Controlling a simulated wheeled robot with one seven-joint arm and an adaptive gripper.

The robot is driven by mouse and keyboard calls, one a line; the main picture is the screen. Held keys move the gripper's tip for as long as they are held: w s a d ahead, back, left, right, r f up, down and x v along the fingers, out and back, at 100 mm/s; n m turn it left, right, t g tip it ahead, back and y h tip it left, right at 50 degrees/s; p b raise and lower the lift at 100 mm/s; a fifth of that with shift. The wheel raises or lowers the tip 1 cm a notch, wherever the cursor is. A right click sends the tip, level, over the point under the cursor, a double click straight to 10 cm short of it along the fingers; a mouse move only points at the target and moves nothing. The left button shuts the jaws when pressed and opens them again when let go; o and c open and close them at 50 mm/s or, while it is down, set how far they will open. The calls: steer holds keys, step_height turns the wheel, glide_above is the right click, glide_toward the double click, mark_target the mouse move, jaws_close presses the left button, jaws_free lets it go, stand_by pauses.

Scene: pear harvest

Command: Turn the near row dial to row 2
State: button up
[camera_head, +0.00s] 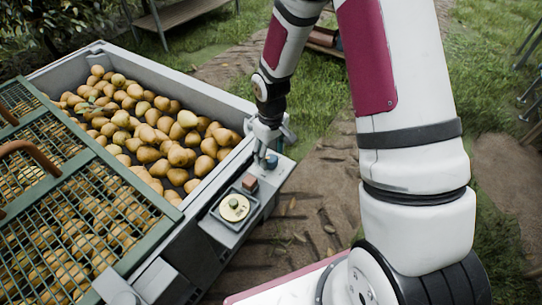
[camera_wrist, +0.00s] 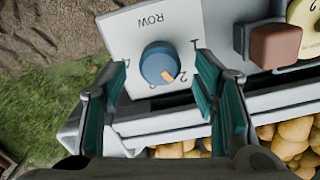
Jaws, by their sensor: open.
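The row dial is a round blue knob (camera_wrist: 158,66) with an orange mark, on a pale panel (camera_wrist: 125,35) lettered ROW. In the wrist view the orange mark points to the lower right, towards a printed 2. Contact with the knob cannot be told.
A reddish-brown block-shaped button (camera_wrist: 276,45) and a round yellow dial (camera_head: 234,207) sit beside the row dial. The cart's bin (camera_head: 207,94) holds many pears, and green mesh lids (camera_head: 83,221) cover its near part. Grass and dirt lie to the right.

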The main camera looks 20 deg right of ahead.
mark_target(271, 158)
step_height(271, 158, up, 10)
stand_by(0.4)
steer(key=shift+r, duration=0.15)
